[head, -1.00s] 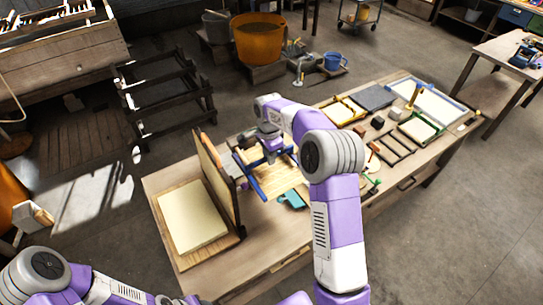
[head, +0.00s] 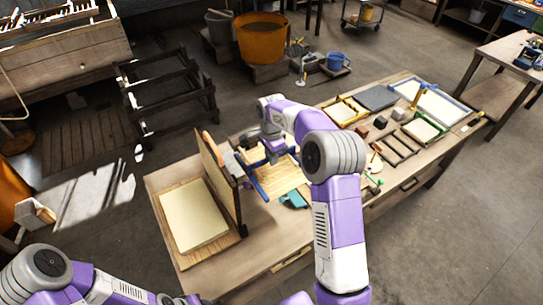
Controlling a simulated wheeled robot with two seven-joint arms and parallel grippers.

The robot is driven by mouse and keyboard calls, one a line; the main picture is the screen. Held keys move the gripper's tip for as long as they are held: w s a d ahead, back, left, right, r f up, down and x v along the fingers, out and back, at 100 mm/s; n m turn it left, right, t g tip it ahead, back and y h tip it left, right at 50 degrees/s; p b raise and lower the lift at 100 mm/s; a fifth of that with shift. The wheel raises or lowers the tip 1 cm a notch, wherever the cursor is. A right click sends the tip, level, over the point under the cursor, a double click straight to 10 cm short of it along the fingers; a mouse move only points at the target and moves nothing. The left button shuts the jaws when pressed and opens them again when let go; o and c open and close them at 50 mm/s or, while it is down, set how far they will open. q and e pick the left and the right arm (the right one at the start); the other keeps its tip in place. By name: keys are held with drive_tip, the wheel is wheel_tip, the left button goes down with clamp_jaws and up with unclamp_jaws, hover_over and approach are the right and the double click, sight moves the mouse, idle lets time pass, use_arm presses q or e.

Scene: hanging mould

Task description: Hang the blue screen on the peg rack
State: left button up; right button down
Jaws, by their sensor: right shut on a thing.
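The blue screen (head: 257,184) shows as a blue-edged frame low over the middle of the wooden table, partly covered by my right arm. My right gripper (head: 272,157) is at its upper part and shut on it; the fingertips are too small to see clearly. I cannot tell whether the screen touches the table. An upright brown board (head: 214,175) stands just left of it; I cannot make out pegs, so I cannot tell which thing is the peg rack. My left arm is at the lower left, and its gripper cannot be made out.
A pale sheet on a wooden board (head: 195,215) lies at the table's left end. A teal block (head: 294,200) lies near the screen. A large blue-and-white frame (head: 440,107), small frames and blocks fill the right end. A dark slatted stand (head: 170,90) is on the floor behind.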

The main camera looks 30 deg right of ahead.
drive_tip(key=shift+f, duration=0.3)
drive_tip(key=c, duration=1)
unclamp_jaws()
wheel_tip(320, 180, up, 8)
drive_tip(key=shift+f, duration=0.2)
